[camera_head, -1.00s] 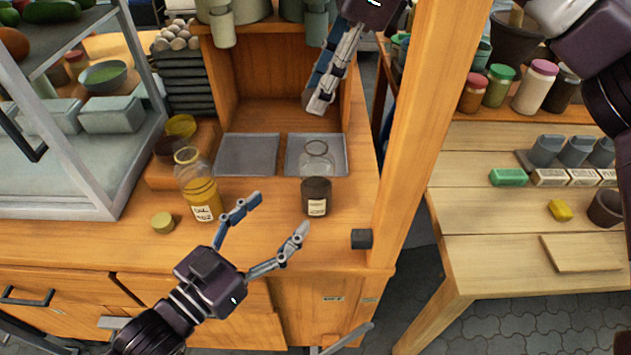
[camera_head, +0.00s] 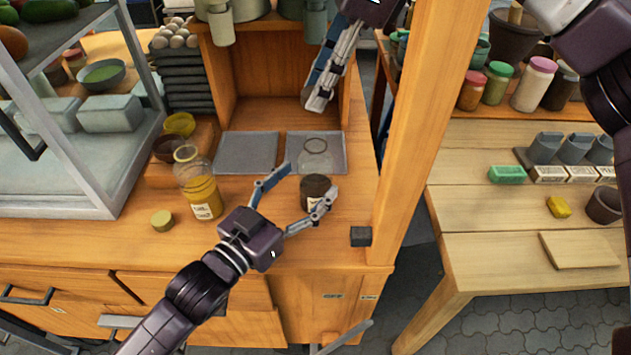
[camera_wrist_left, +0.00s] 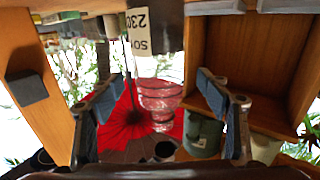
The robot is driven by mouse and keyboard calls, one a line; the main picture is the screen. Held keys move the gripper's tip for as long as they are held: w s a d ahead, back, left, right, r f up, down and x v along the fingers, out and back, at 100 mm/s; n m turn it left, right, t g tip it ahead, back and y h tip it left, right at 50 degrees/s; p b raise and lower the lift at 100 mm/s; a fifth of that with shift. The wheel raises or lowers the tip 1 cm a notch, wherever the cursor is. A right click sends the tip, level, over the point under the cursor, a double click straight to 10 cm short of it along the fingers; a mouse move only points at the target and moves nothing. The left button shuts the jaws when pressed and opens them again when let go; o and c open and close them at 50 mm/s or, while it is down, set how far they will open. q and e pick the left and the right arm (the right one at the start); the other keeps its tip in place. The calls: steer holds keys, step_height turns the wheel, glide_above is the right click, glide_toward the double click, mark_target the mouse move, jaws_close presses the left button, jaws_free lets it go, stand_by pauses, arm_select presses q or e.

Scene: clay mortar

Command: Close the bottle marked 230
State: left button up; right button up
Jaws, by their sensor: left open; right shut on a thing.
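The bottle marked 230 (camera_head: 315,158) stands upright on the counter, dark below and clear glass above, its mouth open. Its label reads 230 in the left wrist view (camera_wrist_left: 140,28), where the bottle appears upside down. My left gripper (camera_head: 306,182) is open, with one finger left of the bottle and the other in front of it, partly hiding the label. In the left wrist view the left gripper's fingers (camera_wrist_left: 160,82) are on either side of the clear glass; contact is unclear. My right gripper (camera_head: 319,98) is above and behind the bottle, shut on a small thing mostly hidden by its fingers.
An open yellow bottle (camera_head: 200,185) stands to the left, with a yellowish cap (camera_head: 162,220) lying near it. Two grey trays (camera_head: 247,152) lie behind. A wooden post (camera_head: 415,130) rises to the right. A glass case (camera_head: 85,170) stands at the left.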

arm_select(q)
steer(key=shift+x, duration=1.6)
steer(key=shift+c, duration=0.7)
steer(key=c, duration=1.7)
arm_select(e)
steer(key=shift+f, duration=2.45)
steer(key=shift+f, duration=0.1)
steer(key=shift+f, duration=0.8)
steer(key=shift+d+f, duration=0.1)
steer(key=shift+f, duration=0.45)
arm_select(q)
jaws_close()
